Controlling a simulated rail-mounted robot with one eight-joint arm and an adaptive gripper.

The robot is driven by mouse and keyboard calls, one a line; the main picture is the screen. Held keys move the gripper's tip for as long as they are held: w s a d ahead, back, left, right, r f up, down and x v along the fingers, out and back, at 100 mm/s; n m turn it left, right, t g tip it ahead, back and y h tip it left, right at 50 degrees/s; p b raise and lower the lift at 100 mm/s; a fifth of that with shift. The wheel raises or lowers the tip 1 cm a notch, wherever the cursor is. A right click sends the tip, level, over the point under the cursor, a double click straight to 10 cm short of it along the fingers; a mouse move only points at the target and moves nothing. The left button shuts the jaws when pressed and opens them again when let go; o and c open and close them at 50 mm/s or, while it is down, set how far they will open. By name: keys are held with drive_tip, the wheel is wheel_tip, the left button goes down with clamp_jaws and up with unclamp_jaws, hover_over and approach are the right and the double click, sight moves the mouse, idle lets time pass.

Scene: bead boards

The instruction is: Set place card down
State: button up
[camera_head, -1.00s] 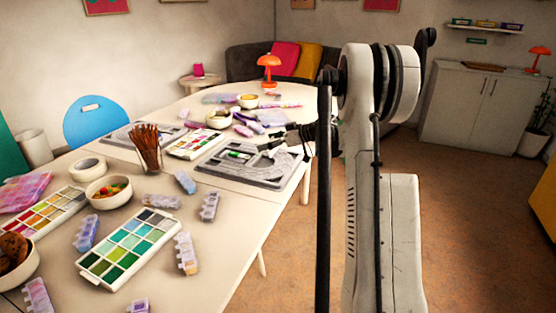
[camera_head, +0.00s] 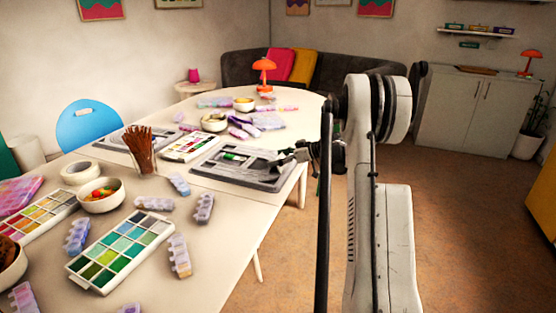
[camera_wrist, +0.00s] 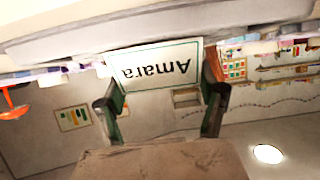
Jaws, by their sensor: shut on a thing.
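The place card (camera_wrist: 155,66) is white with a green border and reads "Amara", upside down in the wrist view. My gripper (camera_wrist: 162,88) is shut on it, with a finger at each side of the card. In the head view my gripper (camera_head: 296,155) is at the right edge of the grey bead board (camera_head: 207,173), low over the table's right side. The card cannot be made out clearly there. I cannot tell whether the card touches a surface.
The white table (camera_head: 225,222) holds a green paint palette (camera_head: 122,249), a bowl of beads (camera_head: 101,195), a brush cup (camera_head: 141,158) and several bead boxes (camera_head: 204,208). An orange lamp (camera_head: 264,66) stands at the far end. Floor is open to the right.

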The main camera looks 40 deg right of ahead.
drive_tip(key=shift+f, duration=0.15)
drive_tip(key=o, duration=0.7)
drive_tip(key=shift+r, duration=0.2)
drive_tip(key=p+v, duration=0.2)
drive_tip(key=v, duration=1)
drive_tip(key=s+a+r+m+g+h, duration=0.15)
drive_tip(key=a+r, duration=0.25)
drive_tip(key=a, duration=0.7)
drive_tip(key=a+r+m+g, duration=0.1)
drive_tip(key=a+r+g, duration=0.15)
drive_tip(key=a, duration=0.75)
drive_tip(key=s+a+r+m+g+h, duration=0.1)
drive_tip(key=a+r, duration=0.3)
drive_tip(key=a, duration=0.7)
drive_tip(key=s+a+f+h, duration=0.1)
drive_tip(key=s+a, duration=0.5)
drive_tip(key=s, duration=0.2)
drive_tip(key=s+a+f+m+h, duration=0.1)
drive_tip(key=s+a, duration=0.5)
drive_tip(key=s, duration=0.1)
drive_tip(key=s+a+f+m+h, duration=0.1)
drive_tip(key=s+a+h, duration=0.1)
drive_tip(key=s+a, duration=0.4)
drive_tip(key=shift+s+a, duration=0.15)
drive_tip(key=shift+s, duration=0.5)
drive_tip(key=shift+s+a, duration=0.15)
drive_tip(key=shift+s, duration=0.55)
